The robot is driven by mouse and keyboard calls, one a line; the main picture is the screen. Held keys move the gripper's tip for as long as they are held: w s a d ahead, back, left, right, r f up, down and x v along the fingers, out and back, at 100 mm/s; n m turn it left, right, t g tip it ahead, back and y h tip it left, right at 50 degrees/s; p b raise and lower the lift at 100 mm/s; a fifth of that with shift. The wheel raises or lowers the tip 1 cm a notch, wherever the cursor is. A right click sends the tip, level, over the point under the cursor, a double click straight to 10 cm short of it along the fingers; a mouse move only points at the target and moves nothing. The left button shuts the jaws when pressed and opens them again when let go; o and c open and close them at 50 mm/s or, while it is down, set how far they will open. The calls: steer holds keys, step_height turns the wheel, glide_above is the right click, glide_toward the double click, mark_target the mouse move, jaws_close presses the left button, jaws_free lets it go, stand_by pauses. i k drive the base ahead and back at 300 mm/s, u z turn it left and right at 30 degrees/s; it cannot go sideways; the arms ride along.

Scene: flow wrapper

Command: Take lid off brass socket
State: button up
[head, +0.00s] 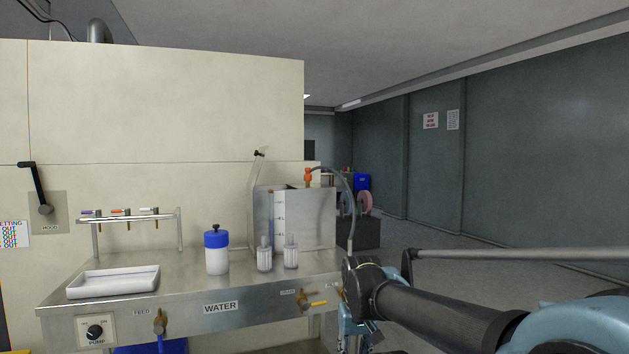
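I cannot make out a brass socket with a lid for certain. A white jar with a blue lid (217,252) stands upright on the bench. My gripper (362,338) is low at the right end of the bench, below the end of my dark arm. Its fingertips are small and partly hidden, so its opening is unclear. I see nothing held in it.
The steel bench (205,290) carries a white tray (113,281), two clear bottles (264,256) and a rack with coloured-handled taps (128,217). A steel tank (305,218) stands at its back right, with a hose (350,200) hanging beside my arm. Open floor lies at right.

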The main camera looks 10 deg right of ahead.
mark_target(308, 176)
steer(key=i, duration=0.85)
